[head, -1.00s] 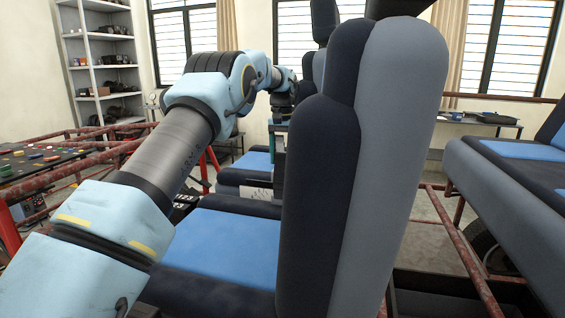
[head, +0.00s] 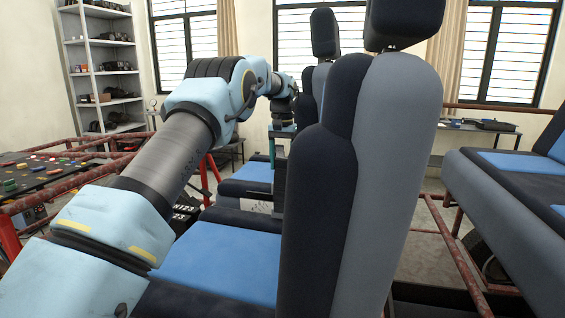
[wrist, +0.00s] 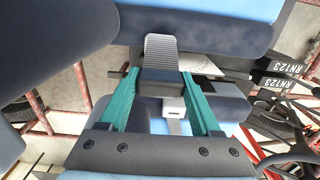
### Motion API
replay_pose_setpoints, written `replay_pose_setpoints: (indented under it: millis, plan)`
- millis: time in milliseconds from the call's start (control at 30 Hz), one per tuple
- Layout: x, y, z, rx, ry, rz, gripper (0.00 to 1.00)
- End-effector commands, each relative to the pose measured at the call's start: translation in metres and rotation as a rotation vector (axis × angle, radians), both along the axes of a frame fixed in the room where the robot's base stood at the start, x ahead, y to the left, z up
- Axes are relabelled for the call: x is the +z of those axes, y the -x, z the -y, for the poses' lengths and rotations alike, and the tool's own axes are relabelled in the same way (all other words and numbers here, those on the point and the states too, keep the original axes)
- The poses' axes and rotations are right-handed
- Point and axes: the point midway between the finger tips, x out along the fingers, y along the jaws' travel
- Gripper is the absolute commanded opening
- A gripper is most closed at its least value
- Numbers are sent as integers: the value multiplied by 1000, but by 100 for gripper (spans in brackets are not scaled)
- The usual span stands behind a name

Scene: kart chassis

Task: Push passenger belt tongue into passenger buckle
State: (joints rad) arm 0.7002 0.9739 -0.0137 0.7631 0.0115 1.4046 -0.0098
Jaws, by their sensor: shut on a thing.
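In the wrist view my gripper (wrist: 159,76) has two teal fingers closed on a dark block, which I take to be the passenger belt tongue (wrist: 160,84). A grey ribbed strap (wrist: 161,50) runs up from the block. A small white piece with a dark slot, perhaps the passenger buckle (wrist: 174,108), shows just below the block between the fingers. I cannot tell whether the two touch. In the head view my gripper (head: 281,140) points down beyond the near seat back, and the tongue and buckle cannot be made out there.
The near seat back (head: 320,200) stands tall and hides part of the work area. Its blue cushion (head: 215,255) lies below my arm. Another seat (head: 520,185) stands at the right. Rusty frame tubes (head: 70,185) run along the left. A table with small coloured parts (head: 40,170) is at far left.

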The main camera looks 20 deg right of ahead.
Motion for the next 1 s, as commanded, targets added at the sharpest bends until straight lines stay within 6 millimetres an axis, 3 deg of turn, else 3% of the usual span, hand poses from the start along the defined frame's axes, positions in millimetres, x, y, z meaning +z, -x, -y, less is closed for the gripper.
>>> replay_pose_setpoints:
  millis: [700,1000]
  plan:
    - [32,0,0,0,0,0,6]
    - [34,0,0,0,0,0,6]
